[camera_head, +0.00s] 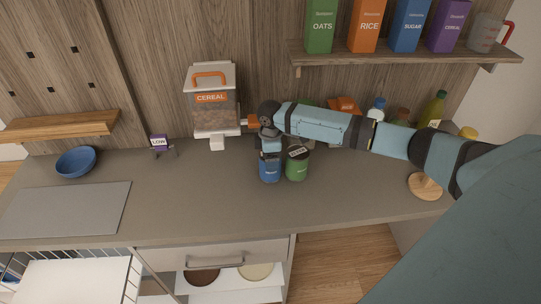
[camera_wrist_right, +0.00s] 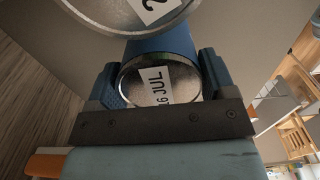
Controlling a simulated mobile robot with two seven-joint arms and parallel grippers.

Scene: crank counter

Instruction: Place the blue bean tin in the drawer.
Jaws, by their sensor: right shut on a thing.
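The blue bean tin (camera_head: 269,171) stands upright on the counter, left of a green tin (camera_head: 297,170). My right gripper (camera_head: 270,151) reaches down onto it from above and is shut on it. In the right wrist view the blue tin (camera_wrist_right: 158,82) sits between the two fingers (camera_wrist_right: 162,80), its metal lid carrying a "16 JUL" label. The other tin's lid (camera_wrist_right: 135,12) shows close by at the top edge. The drawer (camera_head: 185,256) with a bar handle is below the counter's front edge and looks shut. My left gripper is not in view.
A cereal dispenser (camera_head: 212,100) stands behind the tins to the left. A grey board (camera_head: 65,208) and blue bowl (camera_head: 76,161) lie at the left. Several bottles stand behind my right arm. Below the drawer is an open shelf with dishes. The front middle counter is clear.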

